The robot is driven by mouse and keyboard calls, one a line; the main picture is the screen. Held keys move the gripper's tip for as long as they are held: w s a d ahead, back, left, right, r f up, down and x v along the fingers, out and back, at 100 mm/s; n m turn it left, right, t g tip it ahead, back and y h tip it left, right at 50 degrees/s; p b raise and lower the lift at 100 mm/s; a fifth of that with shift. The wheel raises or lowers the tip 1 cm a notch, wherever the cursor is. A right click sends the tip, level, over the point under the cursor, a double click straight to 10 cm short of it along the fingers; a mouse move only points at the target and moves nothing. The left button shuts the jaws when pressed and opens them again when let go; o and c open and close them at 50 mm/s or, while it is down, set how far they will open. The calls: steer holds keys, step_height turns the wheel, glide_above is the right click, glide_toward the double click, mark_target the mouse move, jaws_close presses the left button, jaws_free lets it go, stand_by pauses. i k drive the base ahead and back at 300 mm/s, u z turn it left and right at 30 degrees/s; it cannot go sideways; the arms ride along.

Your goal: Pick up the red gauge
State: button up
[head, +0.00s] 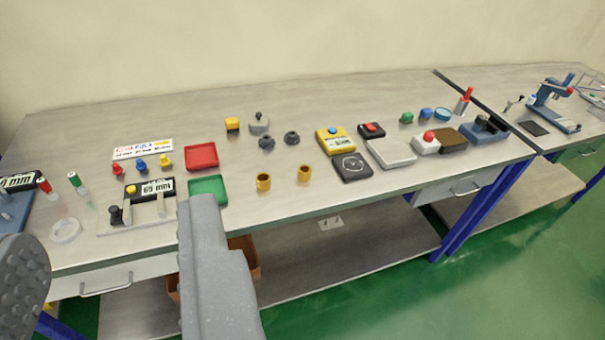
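A small upright piece with a red top and pale lower part, which looks like the red gauge (45,186), stands at the left end of the grey workbench (330,215). A similar green-topped gauge (76,182) stands just right of it. My gripper (108,228) shows large in the lower left, close to the camera. Its two fingers are wide apart, with nothing held between them. The red gauge is apart from the fingers, beyond them on the bench.
A white ring (65,230) and a fixture with a dial display (150,188) lie near the gauges. A red tray (201,156) and green tray (208,187) are to the right. Several yellow, grey and black parts cover the bench's middle. A drawer (100,280) is below the front edge.

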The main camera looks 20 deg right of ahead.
mark_target(50, 194)
steer(key=k, duration=1.15)
steer(key=u, duration=0.9)
steer(key=i, duration=3)
steer(key=z, duration=0.85)
steer(key=k, duration=0.65)
steer(key=u, duration=0.05)
